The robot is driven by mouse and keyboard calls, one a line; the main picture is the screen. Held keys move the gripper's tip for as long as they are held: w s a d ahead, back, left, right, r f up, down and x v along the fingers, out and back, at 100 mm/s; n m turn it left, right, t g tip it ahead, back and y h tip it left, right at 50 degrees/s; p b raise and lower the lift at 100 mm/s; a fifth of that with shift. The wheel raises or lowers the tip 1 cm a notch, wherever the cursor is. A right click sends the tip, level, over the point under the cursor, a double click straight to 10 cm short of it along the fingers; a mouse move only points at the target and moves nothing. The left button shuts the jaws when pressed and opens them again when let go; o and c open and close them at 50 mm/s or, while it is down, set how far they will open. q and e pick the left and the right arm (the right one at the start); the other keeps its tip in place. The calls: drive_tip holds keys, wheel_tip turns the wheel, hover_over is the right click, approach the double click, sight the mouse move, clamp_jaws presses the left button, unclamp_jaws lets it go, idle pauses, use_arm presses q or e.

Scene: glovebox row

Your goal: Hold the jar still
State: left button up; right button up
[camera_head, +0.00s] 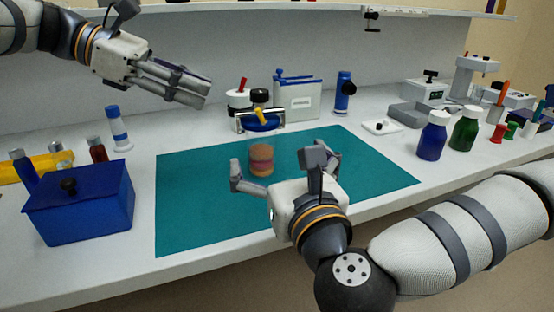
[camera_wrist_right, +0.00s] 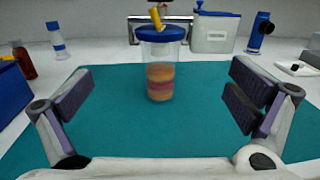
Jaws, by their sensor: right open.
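The jar (camera_head: 262,157) is clear with a blue lid and layered orange and pink contents. It stands upright on the teal mat (camera_head: 200,215), and a yellow piece shows at its lid. My right gripper (camera_head: 270,172) is open around the near side of the jar. In the right wrist view the jar (camera_wrist_right: 160,75) stands beyond and between the spread fingers, touching neither. My left gripper (camera_head: 190,92) is raised at the upper left, away from the jar and empty. Its fingers lie close together, but whether they are fully shut is unclear.
A blue box (camera_head: 85,205) stands left of the mat, near small bottles. Behind the jar are a white container (camera_head: 298,98) and a blue bottle (camera_head: 343,93). Blue (camera_head: 432,136) and green (camera_head: 464,129) bottles stand at the right. The mat around the jar is clear.

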sight(264, 136)
drive_tip(key=x, duration=1.2)
drive_tip(key=shift+s, duration=0.1)
drive_tip(key=c, duration=1.6)
drive_tip(key=shift+f, duration=0.1)
